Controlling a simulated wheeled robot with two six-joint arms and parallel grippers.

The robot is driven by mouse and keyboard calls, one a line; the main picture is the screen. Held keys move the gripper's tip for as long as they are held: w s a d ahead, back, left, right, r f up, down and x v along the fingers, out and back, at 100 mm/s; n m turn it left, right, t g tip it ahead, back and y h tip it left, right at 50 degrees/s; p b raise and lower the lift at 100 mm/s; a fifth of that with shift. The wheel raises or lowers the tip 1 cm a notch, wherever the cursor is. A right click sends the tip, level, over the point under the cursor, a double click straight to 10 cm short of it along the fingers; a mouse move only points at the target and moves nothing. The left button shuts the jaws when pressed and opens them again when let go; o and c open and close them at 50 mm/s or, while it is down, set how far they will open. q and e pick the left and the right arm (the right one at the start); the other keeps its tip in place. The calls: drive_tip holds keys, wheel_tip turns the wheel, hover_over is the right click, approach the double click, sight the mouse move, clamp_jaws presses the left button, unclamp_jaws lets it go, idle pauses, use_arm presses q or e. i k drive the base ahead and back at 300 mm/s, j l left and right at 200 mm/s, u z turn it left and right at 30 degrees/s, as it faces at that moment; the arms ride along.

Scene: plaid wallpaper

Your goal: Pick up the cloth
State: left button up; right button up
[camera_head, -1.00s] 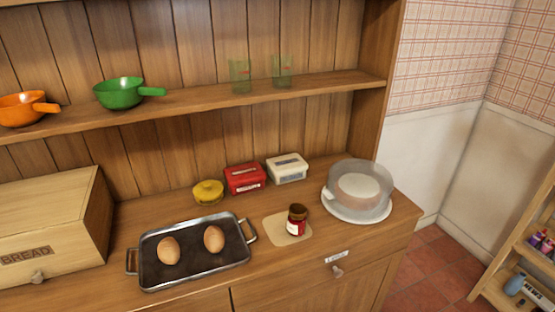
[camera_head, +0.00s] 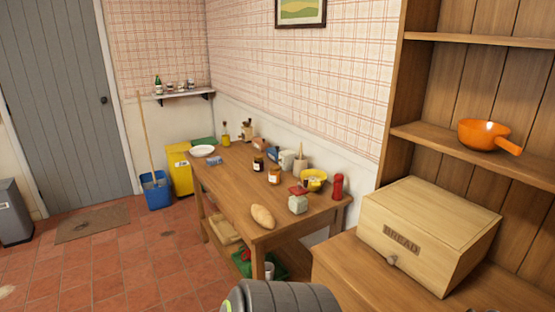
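I cannot make out a cloth for certain. A small blue item (camera_head: 214,161) lies near the far left end of the wooden table (camera_head: 232,197), and a small flat red item (camera_head: 298,189) lies beside the yellow bowl (camera_head: 313,180). Both are too small to tell whether either is cloth. Neither of my grippers is in view.
A loaf (camera_head: 262,217) lies at the table's near edge, with several jars behind it. The bread box (camera_head: 430,232) stands on the right counter. A blue bucket (camera_head: 157,190) and yellow bin (camera_head: 180,169) stand beyond the table. The tiled floor (camera_head: 95,265) at left is mostly clear.

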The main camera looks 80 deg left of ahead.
sight(217, 160)
drive_tip(key=u, duration=3.2)
drive_tip(key=i+j+u, duration=0.3)
drive_tip(key=i, duration=0.2)
drive_tip(key=i+j+u, duration=0.2)
drive_tip(key=i, duration=0.65)
drive_tip(key=i+j+u, duration=0.1)
drive_tip(key=i+u, duration=0.15)
drive_tip(key=i, duration=0.55)
